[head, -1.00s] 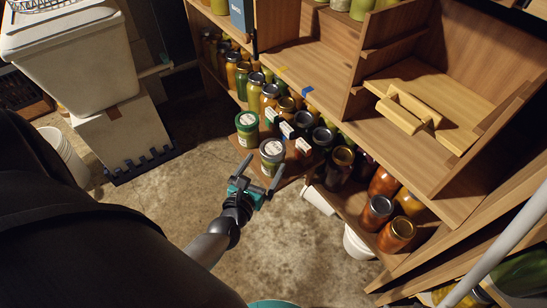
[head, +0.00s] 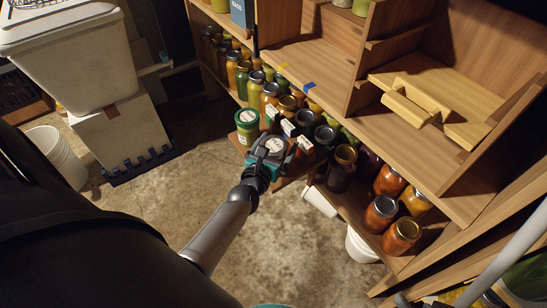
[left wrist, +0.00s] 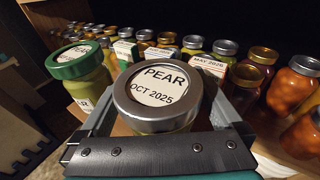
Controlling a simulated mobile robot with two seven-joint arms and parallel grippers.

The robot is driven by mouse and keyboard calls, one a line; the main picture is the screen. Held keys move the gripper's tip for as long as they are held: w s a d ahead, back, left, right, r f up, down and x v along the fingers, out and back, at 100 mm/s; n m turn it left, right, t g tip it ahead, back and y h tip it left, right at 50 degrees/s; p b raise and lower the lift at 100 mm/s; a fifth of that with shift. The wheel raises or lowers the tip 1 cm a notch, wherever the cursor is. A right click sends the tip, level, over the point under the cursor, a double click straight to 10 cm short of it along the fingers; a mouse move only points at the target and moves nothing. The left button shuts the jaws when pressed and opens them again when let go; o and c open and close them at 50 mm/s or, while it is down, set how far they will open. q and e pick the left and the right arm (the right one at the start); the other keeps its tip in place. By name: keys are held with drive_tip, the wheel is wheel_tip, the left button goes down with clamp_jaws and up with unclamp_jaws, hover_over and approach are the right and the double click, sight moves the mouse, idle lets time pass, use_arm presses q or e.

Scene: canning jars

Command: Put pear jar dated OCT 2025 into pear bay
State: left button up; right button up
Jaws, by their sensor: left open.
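The pear jar (left wrist: 158,88) has a grey lid reading "PEAR OCT 2025" and stands upright in the left wrist view. In the head view its lid (head: 271,146) shows at the front of a low wooden board. My left gripper (head: 277,149) is open, with one finger on each side of this jar; I cannot tell whether they touch it. The jar's lower body is hidden by the gripper. A green-lidded jar (left wrist: 76,60) stands just left of it, apart. I cannot tell which shelf part is the pear bay. My right gripper is not in view.
Rows of jars (head: 270,97) stand close behind, with small white date cards among them. Above is a wooden shelf (head: 298,57) with bare room and yellow and blue tape. A white bucket (head: 359,246) stands below.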

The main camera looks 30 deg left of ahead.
use_arm(q)
clamp_jaws()
idle(0.8)
drive_tip(key=shift+r, duration=0.2)
